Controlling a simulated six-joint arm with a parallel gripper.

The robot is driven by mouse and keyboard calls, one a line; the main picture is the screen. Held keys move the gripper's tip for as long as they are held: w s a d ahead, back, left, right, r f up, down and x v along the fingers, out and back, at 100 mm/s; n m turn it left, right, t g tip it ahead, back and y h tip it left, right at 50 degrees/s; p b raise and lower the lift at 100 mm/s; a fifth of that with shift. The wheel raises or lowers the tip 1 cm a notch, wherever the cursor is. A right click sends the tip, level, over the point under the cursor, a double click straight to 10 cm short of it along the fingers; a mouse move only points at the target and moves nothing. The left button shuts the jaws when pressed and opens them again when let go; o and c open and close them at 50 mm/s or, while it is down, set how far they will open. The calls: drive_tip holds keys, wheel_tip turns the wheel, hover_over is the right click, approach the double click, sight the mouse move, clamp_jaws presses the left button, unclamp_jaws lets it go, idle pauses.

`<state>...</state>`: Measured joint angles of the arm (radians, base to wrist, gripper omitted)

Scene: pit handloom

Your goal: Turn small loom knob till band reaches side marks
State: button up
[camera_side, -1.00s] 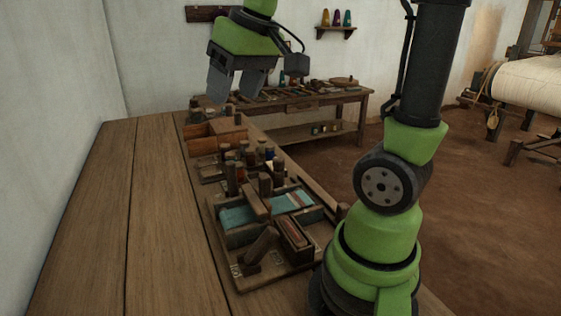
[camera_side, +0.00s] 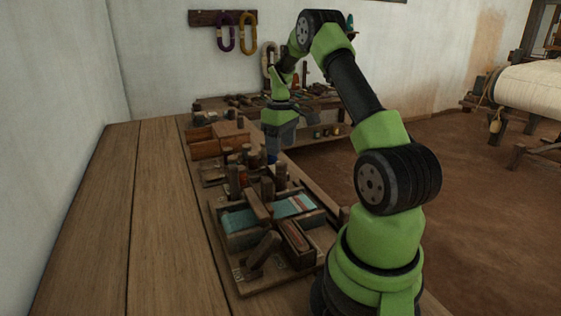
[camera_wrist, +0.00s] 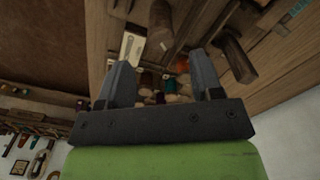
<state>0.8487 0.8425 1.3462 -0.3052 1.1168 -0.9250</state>
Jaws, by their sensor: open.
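The small loom (camera_side: 232,240) is a wooden frame on a board near the front of the bench in the side view. A teal band (camera_side: 293,206) with pale and reddish stripes lies across it; a bit of teal shows at the wrist view's top right corner (camera_wrist: 298,10). Upright wooden posts and a tilted wooden piece (camera_side: 264,249) stand on the loom; I cannot tell which part is the knob, and the side marks are too small to make out. My gripper (camera_side: 279,150) is open and empty, beyond the loom above bobbins; its two fingers show apart in the wrist view (camera_wrist: 162,80).
Bobbins (camera_wrist: 160,88) stand below my fingers. A wooden box (camera_side: 205,146) sits farther back on the bench. The bench's left side (camera_side: 100,220) is clear. A back table with small items and a large loom (camera_side: 530,85) stand beyond.

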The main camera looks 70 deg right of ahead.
sight(281, 162)
wheel_tip(281, 162, down, 6)
drive_tip(key=shift+r, duration=0.25)
drive_tip(key=c, duration=0.9)
